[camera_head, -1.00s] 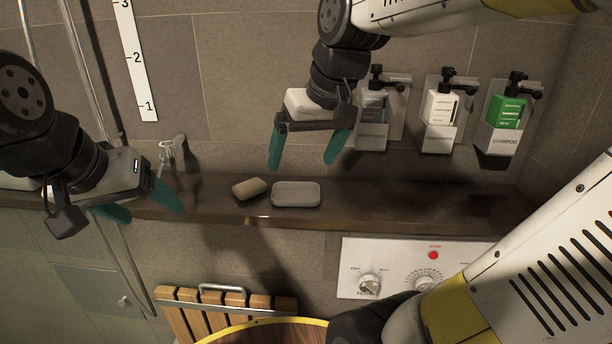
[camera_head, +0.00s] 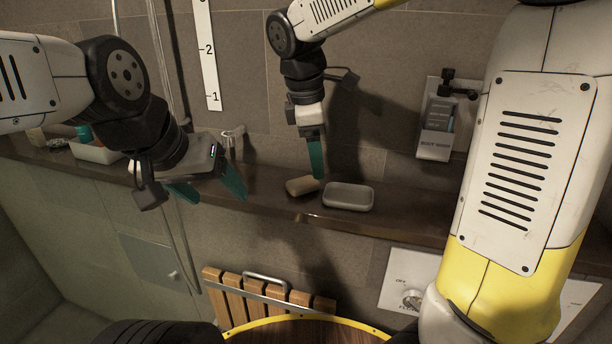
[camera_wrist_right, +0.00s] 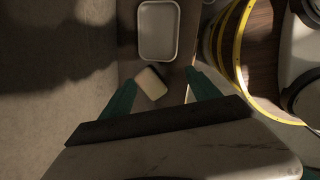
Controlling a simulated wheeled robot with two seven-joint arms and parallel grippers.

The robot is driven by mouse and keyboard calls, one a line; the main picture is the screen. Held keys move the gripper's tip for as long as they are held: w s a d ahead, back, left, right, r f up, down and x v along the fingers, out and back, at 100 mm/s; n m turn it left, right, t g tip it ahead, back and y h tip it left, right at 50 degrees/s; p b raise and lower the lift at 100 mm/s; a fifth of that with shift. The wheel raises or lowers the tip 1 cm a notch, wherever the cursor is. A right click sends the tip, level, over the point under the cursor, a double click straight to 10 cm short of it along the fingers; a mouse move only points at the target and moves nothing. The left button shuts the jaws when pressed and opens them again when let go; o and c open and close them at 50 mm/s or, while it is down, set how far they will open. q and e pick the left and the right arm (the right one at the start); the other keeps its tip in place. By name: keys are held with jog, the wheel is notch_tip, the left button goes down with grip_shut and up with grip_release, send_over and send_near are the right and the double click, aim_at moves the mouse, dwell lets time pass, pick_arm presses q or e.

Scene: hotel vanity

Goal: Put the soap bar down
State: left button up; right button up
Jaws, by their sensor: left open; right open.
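The soap bar (camera_head: 301,187) is small, beige and rounded, and lies on the dark ledge left of a pale soap dish (camera_head: 348,197). In the right wrist view the soap bar (camera_wrist_right: 150,84) lies between the tips of my open right fingers, below the dish (camera_wrist_right: 158,32). My right gripper (camera_head: 316,172) points down over the soap bar, seen edge-on; I cannot tell whether a finger touches it. My left gripper (camera_head: 208,194) is open and empty at the ledge's front, left of the soap.
The dark ledge (camera_head: 420,223) runs along the tiled wall. A body wash dispenser (camera_head: 437,128) hangs at the right. A white tray (camera_head: 97,152) stands far left.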

aim_at(302, 181)
jog(key=w+a+n, duration=0.1)
jog(key=a, duration=0.1)
jog(key=w+a+f+n+h, duration=0.1)
jog(key=a+n, duration=0.1)
jog(key=w+a+f+n+h, duration=0.1)
jog(key=a+n, duration=0.1)
jog(key=shift+w+a, duration=0.1)
jog(key=shift+w, duration=0.3)
jog(key=x, duration=0.7)
jog(key=shift+d+f, duration=0.25)
jog(key=shift+f, duration=0.1)
jog(key=shift+c, duration=0.4)
jog(key=c, duration=1.4)
grip_shut()
jog(key=shift+r, duration=0.2)
